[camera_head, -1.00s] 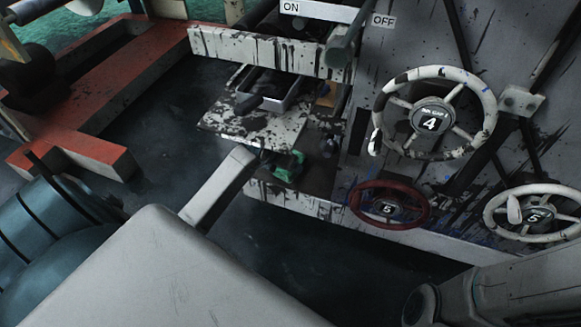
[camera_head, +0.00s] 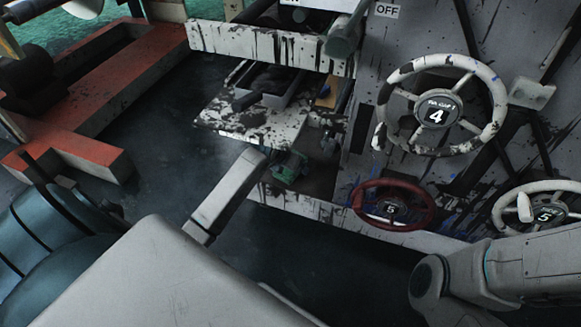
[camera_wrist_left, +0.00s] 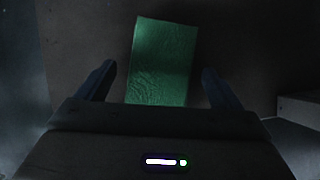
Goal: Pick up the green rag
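The green rag (camera_wrist_left: 163,58) lies flat on a dark surface in the left wrist view, a bright green rectangle with a wrinkled texture. My left gripper (camera_wrist_left: 158,69) is open, its two fingers apart on either side of the rag's near part. I cannot tell how high the fingers are above it. In the head view a small dark green patch (camera_head: 290,166), likely the rag, shows on the low shelf past my left arm's grey link. It is partly covered and dim, and the left fingers cannot be made out there. My right gripper is out of view; only my right arm shows at lower right.
Above the green patch is a paint-stained shelf (camera_head: 262,127) with a grey tray (camera_head: 270,97) on it. A red wheel (camera_head: 361,211) and white wheels (camera_head: 497,124) stick out at right. A red frame (camera_head: 84,150) stands at left. The dark floor between is clear.

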